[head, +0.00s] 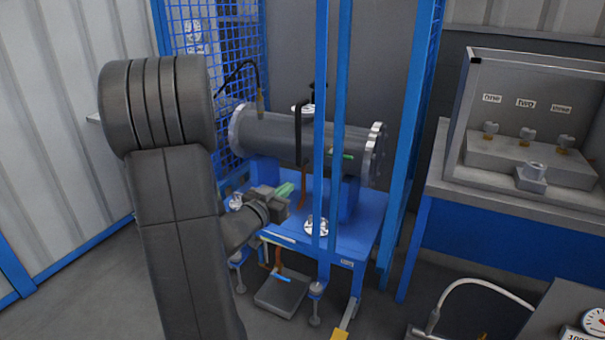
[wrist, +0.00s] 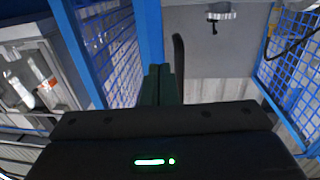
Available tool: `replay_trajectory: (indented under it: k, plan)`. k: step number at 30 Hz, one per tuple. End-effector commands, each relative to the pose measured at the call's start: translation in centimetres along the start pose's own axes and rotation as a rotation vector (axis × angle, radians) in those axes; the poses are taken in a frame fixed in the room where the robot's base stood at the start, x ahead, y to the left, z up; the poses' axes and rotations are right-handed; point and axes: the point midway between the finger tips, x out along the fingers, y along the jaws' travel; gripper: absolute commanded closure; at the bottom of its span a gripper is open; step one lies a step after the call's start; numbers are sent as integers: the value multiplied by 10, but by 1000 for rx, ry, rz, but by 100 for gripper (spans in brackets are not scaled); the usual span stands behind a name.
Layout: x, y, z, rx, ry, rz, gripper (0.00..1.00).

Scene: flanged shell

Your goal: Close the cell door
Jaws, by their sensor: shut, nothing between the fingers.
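Two close blue uprights (head: 321,130) stand in front of the grey flanged shell; they look like the cell door seen nearly edge-on, though I cannot be sure. A black upright bar (head: 298,130), like a handle, shows just left of them. My gripper (head: 285,190) has green fingers, shut and empty, below and left of that bar. In the wrist view my gripper (wrist: 158,75) points toward a blue post (wrist: 150,30) beside a blue mesh panel (wrist: 105,45). A dark curved piece (wrist: 179,62) shows just right of the fingertips; I cannot tell if they touch.
The grey shell (head: 285,138) lies on a blue stand (head: 350,220) behind the uprights. Another blue mesh panel (head: 240,45) is at the back left. A bench with a grey open-fronted box (head: 535,125) stands right. A gauge (head: 596,322) is at the lower right.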

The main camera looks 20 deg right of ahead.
Motion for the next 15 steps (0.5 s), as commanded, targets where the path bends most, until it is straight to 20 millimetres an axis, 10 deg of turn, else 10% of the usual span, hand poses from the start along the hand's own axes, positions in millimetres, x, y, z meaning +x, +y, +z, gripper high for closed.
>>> replay_trajectory:
  k: [15]
  plan:
    - [102,0,1,2,1,1,100]
